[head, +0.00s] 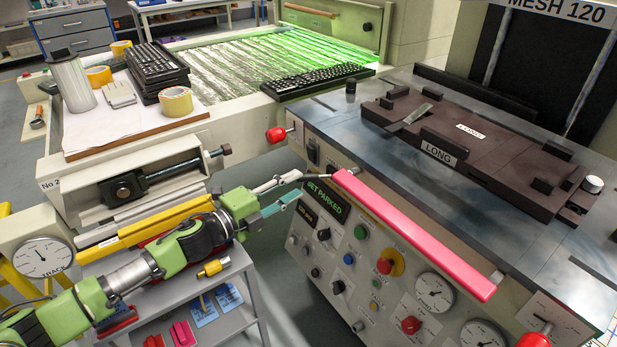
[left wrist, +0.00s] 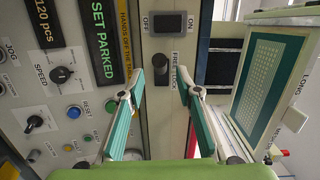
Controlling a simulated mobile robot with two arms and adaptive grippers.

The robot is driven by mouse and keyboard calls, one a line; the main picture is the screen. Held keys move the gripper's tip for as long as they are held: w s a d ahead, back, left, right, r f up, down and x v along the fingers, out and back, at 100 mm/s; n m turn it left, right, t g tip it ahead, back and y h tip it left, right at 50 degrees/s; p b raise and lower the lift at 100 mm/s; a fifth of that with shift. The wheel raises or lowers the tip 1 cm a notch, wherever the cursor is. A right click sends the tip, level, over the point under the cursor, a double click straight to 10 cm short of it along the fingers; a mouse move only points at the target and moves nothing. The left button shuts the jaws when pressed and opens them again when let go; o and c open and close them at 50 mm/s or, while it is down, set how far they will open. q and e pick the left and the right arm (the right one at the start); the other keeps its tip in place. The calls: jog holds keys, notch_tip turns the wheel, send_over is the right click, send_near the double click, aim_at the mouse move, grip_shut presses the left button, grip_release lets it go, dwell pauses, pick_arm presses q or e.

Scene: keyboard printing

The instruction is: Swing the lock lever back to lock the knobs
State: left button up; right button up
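The lock lever shows in the left wrist view as a short black knob (left wrist: 160,63) beside a FREE / LOCK label (left wrist: 177,64) on the pale front panel. Which mark it points to I cannot tell. My left gripper (left wrist: 161,90) is open and empty, its two teal-padded fingers on either side of the line to the knob and apart from it. In the head view the left gripper (head: 292,190) reaches the panel's left end. Two red knobs (head: 276,135) (head: 533,341) sit at the table's front corners. My right gripper is out of view.
A pink bar (head: 415,233) runs along the panel's front edge, close to my left gripper. A rocker switch (left wrist: 173,22) sits near the lever. Buttons and dials (head: 434,292) fill the panel. A grey cart (head: 237,266) stands below my left arm.

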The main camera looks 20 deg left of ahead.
aim_at(303, 181)
pick_arm(q)
jog(key=x, duration=0.6)
grip_shut()
